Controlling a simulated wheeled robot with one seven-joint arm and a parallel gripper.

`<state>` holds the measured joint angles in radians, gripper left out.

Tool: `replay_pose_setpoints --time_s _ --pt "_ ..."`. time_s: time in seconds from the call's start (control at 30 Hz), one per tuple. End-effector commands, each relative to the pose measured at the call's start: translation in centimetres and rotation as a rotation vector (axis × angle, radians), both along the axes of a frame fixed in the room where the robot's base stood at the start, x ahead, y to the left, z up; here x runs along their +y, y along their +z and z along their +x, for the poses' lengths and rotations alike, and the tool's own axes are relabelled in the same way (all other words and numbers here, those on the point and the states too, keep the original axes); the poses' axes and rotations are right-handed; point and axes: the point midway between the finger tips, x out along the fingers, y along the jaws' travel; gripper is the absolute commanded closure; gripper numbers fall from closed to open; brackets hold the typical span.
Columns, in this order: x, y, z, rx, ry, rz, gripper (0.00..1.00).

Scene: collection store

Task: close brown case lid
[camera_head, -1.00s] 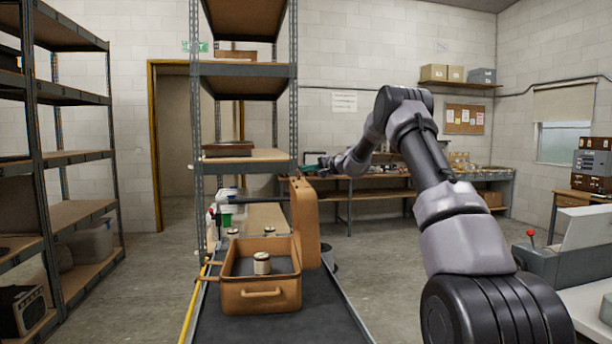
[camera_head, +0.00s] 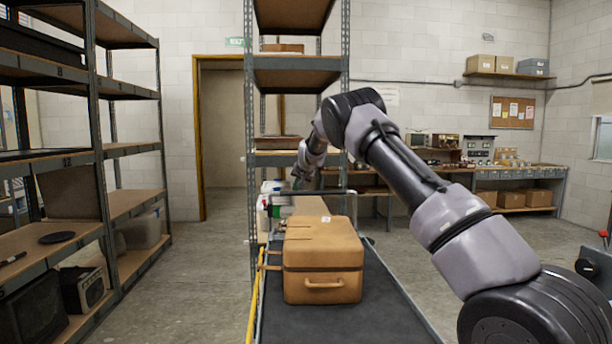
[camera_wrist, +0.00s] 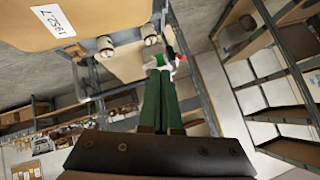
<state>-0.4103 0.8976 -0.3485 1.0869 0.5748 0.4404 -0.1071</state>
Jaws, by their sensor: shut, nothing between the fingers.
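The brown case (camera_head: 323,285) stands on the dark belt in the head view, handle toward me. Its lid (camera_head: 325,245) lies down over the base, with a thin seam between them and no visible gap at the front. The inside and its jar are hidden. In the wrist view a tan surface with a white label (camera_wrist: 60,20), apparently the case, fills the upper left. My gripper (camera_wrist: 160,72) has its green fingers together and empty, pointing up in the wrist view, apart from the tan surface. In the head view it is partly lost beyond the case near the rack.
A metal rack (camera_head: 345,110) rises behind the case. Shelves (camera_head: 125,205) line the left, and a workbench (camera_head: 520,172) with boxes runs along the back wall. Two small jar-like things (camera_wrist: 105,46) show beside the tan surface. The belt (camera_head: 385,310) is clear right of the case.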

Motion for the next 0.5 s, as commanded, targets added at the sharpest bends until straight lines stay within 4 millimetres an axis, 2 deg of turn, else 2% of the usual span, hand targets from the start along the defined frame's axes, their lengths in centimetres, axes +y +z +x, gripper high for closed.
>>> replay_pose_setpoints --time_s 0.03,0.2,0.5 --pt "1.1 -1.5 0.0 0.006 0.006 -0.052 1.00" --pt "3.6 -5.5 0.2 0.016 0.006 -0.209 1.00" --pt "6.3 -11.7 0.4 0.032 0.003 -0.429 1.00"
